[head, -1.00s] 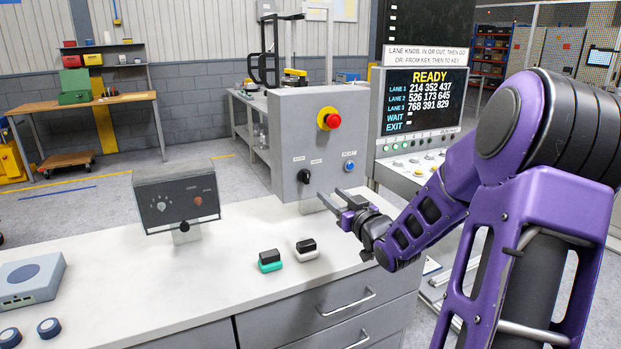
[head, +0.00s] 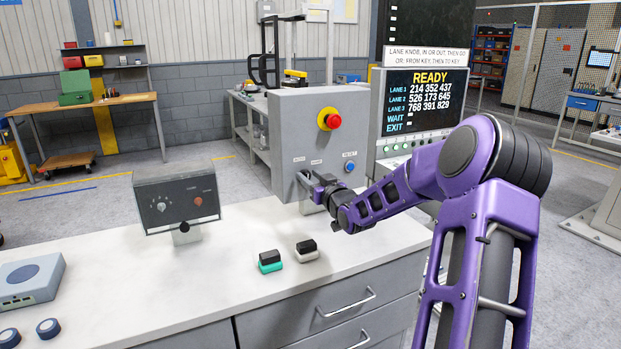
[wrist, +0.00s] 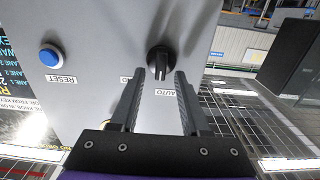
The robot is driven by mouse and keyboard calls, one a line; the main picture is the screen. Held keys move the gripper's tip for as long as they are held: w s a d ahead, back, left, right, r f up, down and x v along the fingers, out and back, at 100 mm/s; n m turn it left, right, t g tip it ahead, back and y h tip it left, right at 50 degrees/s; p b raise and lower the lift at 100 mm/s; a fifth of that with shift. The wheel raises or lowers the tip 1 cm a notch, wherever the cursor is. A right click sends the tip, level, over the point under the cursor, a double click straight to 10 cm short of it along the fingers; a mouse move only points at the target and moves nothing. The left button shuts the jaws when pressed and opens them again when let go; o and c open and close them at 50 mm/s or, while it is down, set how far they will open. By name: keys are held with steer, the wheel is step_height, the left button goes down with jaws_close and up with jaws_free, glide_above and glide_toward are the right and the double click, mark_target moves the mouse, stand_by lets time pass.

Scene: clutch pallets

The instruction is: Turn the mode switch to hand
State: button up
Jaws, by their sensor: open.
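The mode switch is a black round knob (wrist: 161,62) on the front of a grey control box (head: 285,125). In the wrist view its pale pointer mark faces the AUTO label (wrist: 166,92). A second label beside it is mostly hidden behind a finger, so I cannot read it. My gripper (wrist: 160,76) is open, its two fingers on either side of the knob near their tips. I cannot tell whether they touch it. In the head view my gripper (head: 305,182) is at the box face and largely covers the knob.
A blue RESET button (wrist: 50,56) and a red emergency button (head: 329,119) are on the same box. A smaller dial box (head: 176,195) stands left on the white bench (head: 225,262). Two small black-topped blocks stand in front, one with a green base (head: 270,267).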

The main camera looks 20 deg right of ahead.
jaws_close()
steer(key=shift+m, duration=0.3)
steer(key=m, duration=0.1)
steer(key=m+p, duration=0.1)
steer(key=m, duration=0.1)
steer(key=m+p, duration=0.1)
steer(key=m, duration=0.1)
steer(key=shift+d, duration=0.3)
steer(key=shift+d+f+m+p, duration=0.1)
steer(key=shift+m+p, duration=0.3)
steer(key=shift+m, duration=0.65)
steer(key=shift+d+f+m+p, duration=0.15)
steer(key=shift+m+p, duration=0.3)
steer(key=shift+m, duration=0.65)
steer(key=shift+d+f+m+p, duration=0.1)
steer(key=shift+m+p, duration=0.3)
steer(key=shift+m, duration=0.65)
steer(key=shift+a, duration=0.1)
jaws_free()
